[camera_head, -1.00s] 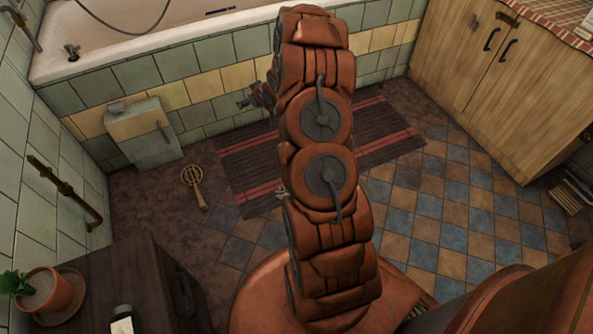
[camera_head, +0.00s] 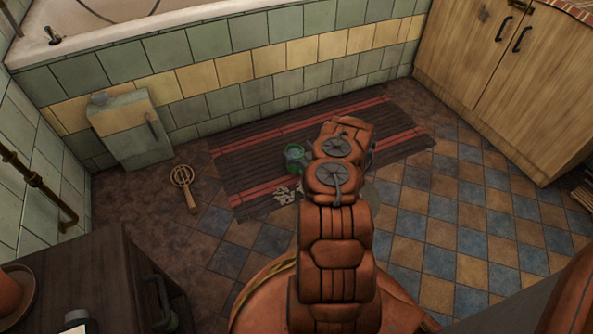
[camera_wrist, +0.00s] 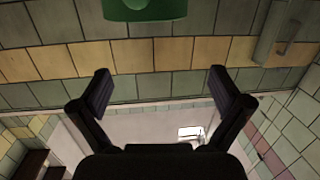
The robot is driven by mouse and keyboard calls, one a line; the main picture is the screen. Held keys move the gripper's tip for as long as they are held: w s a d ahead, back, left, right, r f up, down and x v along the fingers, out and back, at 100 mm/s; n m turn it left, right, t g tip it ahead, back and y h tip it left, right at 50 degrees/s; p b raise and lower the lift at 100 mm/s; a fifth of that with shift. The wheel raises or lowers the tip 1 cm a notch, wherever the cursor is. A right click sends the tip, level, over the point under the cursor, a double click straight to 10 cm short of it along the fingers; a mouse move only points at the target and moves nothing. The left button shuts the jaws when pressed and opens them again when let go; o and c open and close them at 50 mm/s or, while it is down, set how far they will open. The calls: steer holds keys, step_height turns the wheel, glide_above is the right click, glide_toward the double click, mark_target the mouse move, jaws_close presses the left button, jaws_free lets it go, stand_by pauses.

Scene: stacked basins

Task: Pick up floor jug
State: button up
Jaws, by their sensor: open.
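The green jug (camera_head: 294,155) stands on the dark striped mat (camera_head: 240,155), just left of my arm in the head view. My arm and grey parts of its end cover some of it. In the wrist view, only part of the green jug (camera_wrist: 145,9) shows, cut off by the top edge. My gripper (camera_wrist: 159,84) is open, with its two fingers wide apart and nothing between them. The jug lies beyond the fingertips, apart from them in that view. In the head view the fingers are mostly hidden, and I cannot tell the exact gap to the jug.
A small pale object (camera_head: 285,193) lies on the mat's near edge. A wooden-handled brush or beater (camera_head: 184,187) lies to the left. The tiled tub side (camera_head: 235,75) rises behind, a wooden cabinet (camera_head: 510,90) stands right, and a dark cabinet (camera_head: 85,275) stands front left.

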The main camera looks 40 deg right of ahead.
mark_target(299, 158)
steer(key=shift+m+t+h, duration=0.3)
steer(key=shift+t, duration=0.2)
steer(key=s+f+b, duration=0.1)
steer(key=s+f, duration=0.1)
steer(key=f, duration=0.1)
steer(key=s+f+b, duration=0.1)
steer(key=s+f, duration=0.2)
steer(key=shift+a, duration=0.1)
steer(key=shift+b+x, duration=1.45)
steer(key=shift+x, duration=0.25)
steer(key=b+x, duration=0.2)
steer(key=x, duration=0.1)
steer(key=shift+w+f+b, duration=0.15)
steer(key=shift+w+b, duration=0.2)
steer(key=shift+b, duration=0.05)
steer(key=shift+w+d, duration=0.15)
steer(key=shift+d, duration=0.05)
steer(key=c, duration=1.8)
